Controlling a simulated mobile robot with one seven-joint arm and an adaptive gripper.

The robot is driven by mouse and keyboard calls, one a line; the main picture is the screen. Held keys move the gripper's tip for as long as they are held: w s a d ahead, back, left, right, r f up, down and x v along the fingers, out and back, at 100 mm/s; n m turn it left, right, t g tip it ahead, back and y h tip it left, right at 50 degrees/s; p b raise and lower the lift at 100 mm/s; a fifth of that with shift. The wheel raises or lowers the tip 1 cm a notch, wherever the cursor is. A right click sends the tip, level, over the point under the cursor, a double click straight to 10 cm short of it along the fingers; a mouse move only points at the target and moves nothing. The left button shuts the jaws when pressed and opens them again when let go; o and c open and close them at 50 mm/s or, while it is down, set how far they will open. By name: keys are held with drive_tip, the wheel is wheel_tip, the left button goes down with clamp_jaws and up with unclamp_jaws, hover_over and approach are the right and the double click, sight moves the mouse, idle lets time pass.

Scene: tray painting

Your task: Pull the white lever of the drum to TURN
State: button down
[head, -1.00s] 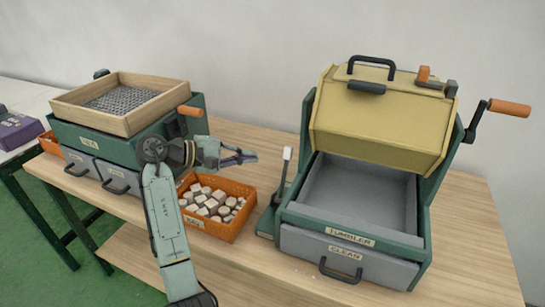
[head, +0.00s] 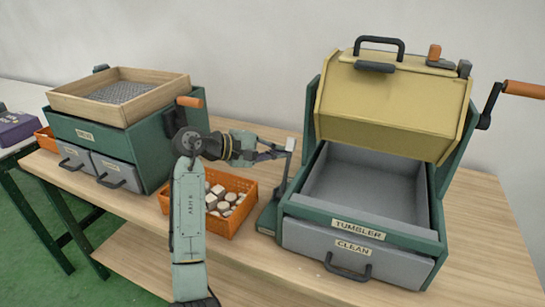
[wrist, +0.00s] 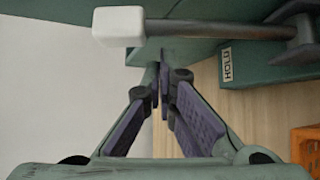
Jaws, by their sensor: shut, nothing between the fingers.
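The white lever (head: 290,145) stands nearly upright on a dark shaft at the left side of the tumbler drum (head: 385,105). In the wrist view, its white square knob (wrist: 118,26) and grey shaft (wrist: 215,32) cross the top. A HOLD label (wrist: 227,63) shows beside the lever's base; no TURN label is readable. My gripper (head: 280,152) is shut and empty, its tips just left of the lever, close below the knob. In the wrist view the fingertips (wrist: 163,75) end just below the shaft. I cannot tell whether they touch it.
An orange crate (head: 240,228) of pale blocks sits below my gripper. A green cabinet (head: 140,145) with a wooden sieve tray (head: 65,105) stands at left. The drum has a crank handle (head: 525,89) at right and a CLEAN drawer (head: 330,250) below. Bare table shows in front.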

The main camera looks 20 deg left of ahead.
drive_tip(key=shift+s+d+r, duration=0.2)
drive_tip(key=shift+s+r, duration=0.15)
drive_tip(key=shift+s, duration=0.4)
drive_tip(key=shift+s, duration=0.15)
drive_tip(key=s+m+t+h+b, duration=0.3)
drive_tip(key=s+b, duration=0.4)
drive_tip(key=s, duration=0.3)
drive_tip(key=shift+s+a+m+t+h, duration=0.2)
drive_tip(key=shift+s+m+t+h, duration=0.2)
drive_tip(key=shift+m+t, duration=0.55)
drive_tip(key=shift+f, duration=0.2)
drive_tip(key=shift+s, duration=0.1)
